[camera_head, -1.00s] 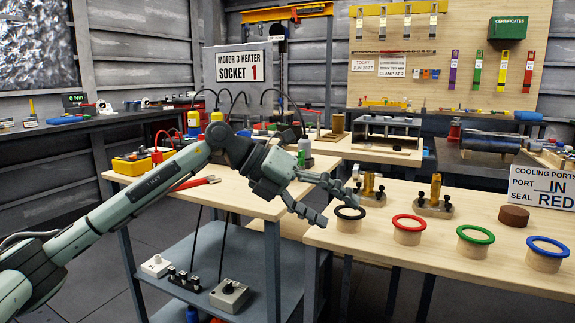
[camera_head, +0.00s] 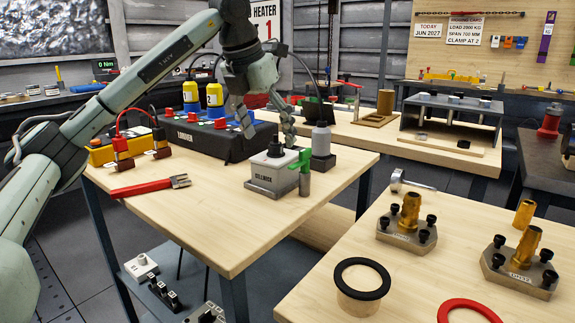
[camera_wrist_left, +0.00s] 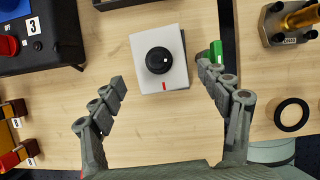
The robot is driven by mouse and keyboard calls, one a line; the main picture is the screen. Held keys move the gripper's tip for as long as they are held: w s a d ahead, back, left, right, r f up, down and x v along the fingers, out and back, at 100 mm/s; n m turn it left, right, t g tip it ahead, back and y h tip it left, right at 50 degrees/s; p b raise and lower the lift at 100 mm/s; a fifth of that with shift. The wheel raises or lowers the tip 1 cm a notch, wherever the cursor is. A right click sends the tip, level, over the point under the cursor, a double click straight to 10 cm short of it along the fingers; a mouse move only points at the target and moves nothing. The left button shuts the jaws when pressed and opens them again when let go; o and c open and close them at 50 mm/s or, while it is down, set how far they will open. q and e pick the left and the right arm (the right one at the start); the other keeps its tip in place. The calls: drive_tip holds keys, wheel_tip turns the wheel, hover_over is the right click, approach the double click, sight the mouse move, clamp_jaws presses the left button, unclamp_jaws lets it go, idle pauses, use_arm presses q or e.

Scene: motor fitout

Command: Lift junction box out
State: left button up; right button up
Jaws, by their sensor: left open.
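A light grey box with a black knob (camera_head: 275,172) sits on the wooden table; I cannot read its label surely or tell whether it is the junction box. My left gripper (camera_head: 267,122) is open and empty, fingers pointing down above this box. In the left wrist view the box (camera_wrist_left: 163,80) lies beyond and between the open fingers (camera_wrist_left: 165,93), with its knob up and a red mark at one edge. A green-handled part (camera_head: 305,165) stands close to its right; in the wrist view this green part (camera_wrist_left: 216,52) is near the right finger. My right gripper is out of view.
A black unit with yellow-topped bottles (camera_head: 203,135) stands left of the box. A red-handled tool (camera_head: 150,187) lies in front. A white box (camera_head: 143,268) is on the lower shelf. The right table (camera_head: 430,285) holds brass fittings and rings. The table's front middle is clear.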

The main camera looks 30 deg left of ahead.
sight(275, 154)
use_arm(q)
drive_tip(key=shift+x, duration=0.95)
drive_tip(key=x, duration=0.5)
drive_tip(key=shift+a, duration=0.1)
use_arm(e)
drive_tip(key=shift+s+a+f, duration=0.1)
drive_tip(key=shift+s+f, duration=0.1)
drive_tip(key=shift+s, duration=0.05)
use_arm(q)
drive_tip(key=shift+c, duration=0.6)
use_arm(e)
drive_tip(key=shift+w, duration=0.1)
use_arm(q)
drive_tip(key=shift+c, duration=1.1)
drive_tip(key=c, duration=0.7)
drive_tip(key=shift+w, duration=0.1)
drive_tip(key=shift+c, duration=0.8)
